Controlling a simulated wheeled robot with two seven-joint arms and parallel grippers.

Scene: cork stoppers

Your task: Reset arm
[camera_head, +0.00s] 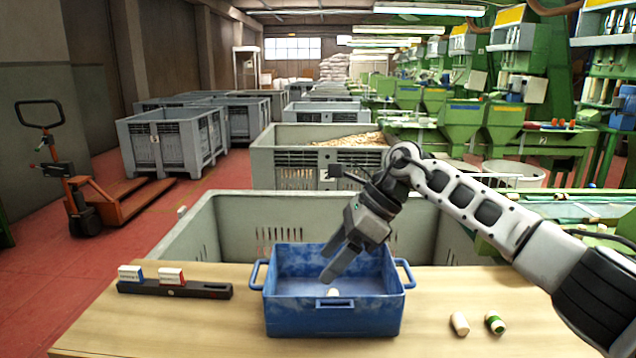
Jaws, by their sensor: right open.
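My right arm (470,198) comes in from the right. Its gripper (333,270) is over the blue crate (333,318), pointing down and to the left, with its fingers inside or just above the opening. It is open, and I see nothing held between the fingers. A pale cork stopper (333,293) shows in the crate below the fingertips, partly hidden by the front wall. A plain cork stopper (459,323) and a green-banded one (495,322) are on the table to the right of the crate. My left gripper is not in view.
The wooden table (180,325) is mostly clear on both sides of the crate. A black holder (175,288) with two small boxes lies at left. A large grey bin (225,225) stands behind the table. An orange pallet jack (90,195) and green machines (465,115) are farther off.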

